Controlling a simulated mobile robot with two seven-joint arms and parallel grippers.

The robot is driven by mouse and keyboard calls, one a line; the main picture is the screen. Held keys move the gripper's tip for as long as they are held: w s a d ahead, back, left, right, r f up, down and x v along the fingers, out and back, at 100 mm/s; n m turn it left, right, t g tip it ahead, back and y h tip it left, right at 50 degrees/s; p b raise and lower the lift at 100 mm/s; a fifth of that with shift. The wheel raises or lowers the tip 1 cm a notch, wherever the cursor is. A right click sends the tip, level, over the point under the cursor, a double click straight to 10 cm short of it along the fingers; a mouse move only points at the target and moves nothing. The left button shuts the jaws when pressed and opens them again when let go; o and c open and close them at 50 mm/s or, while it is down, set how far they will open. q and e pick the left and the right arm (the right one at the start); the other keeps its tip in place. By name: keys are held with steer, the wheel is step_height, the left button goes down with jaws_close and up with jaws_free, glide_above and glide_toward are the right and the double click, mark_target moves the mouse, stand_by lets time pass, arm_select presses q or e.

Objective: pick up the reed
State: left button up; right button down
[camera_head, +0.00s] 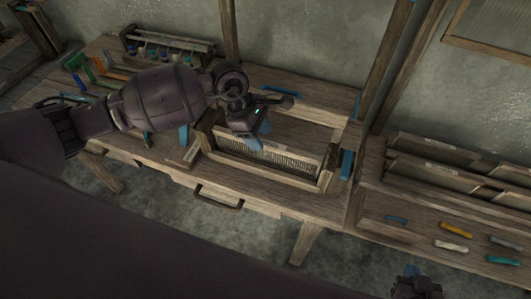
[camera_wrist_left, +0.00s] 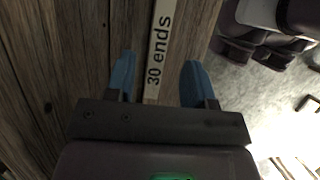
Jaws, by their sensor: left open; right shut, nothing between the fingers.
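The reed (camera_head: 285,173) shows in the head view as a long, low frame with fine upright teeth, set in the wooden loom frame on the bench. My left gripper (camera_head: 258,144) is above its left part, fingers pointing down. In the left wrist view, my left gripper (camera_wrist_left: 158,82) is open, with its blue fingers on either side of a pale strip (camera_wrist_left: 158,50) marked "30 ends". I cannot tell whether the fingers touch anything. My right gripper (camera_head: 410,270) is shut and empty, partly in view at the bottom right.
The wooden bench (camera_head: 270,205) has a drawer handle (camera_head: 218,198) at its front. A rack of bobbins (camera_head: 165,50) and several coloured tools (camera_head: 95,70) lie to the left. A side table (camera_head: 440,225) with shuttles and a slatted rack (camera_head: 450,170) stands at right.

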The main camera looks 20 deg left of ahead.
mark_target(265, 145)
arm_select(q)
steer(key=shift+x, duration=2.2)
steer(key=shift+w, duration=0.15)
jaws_close()
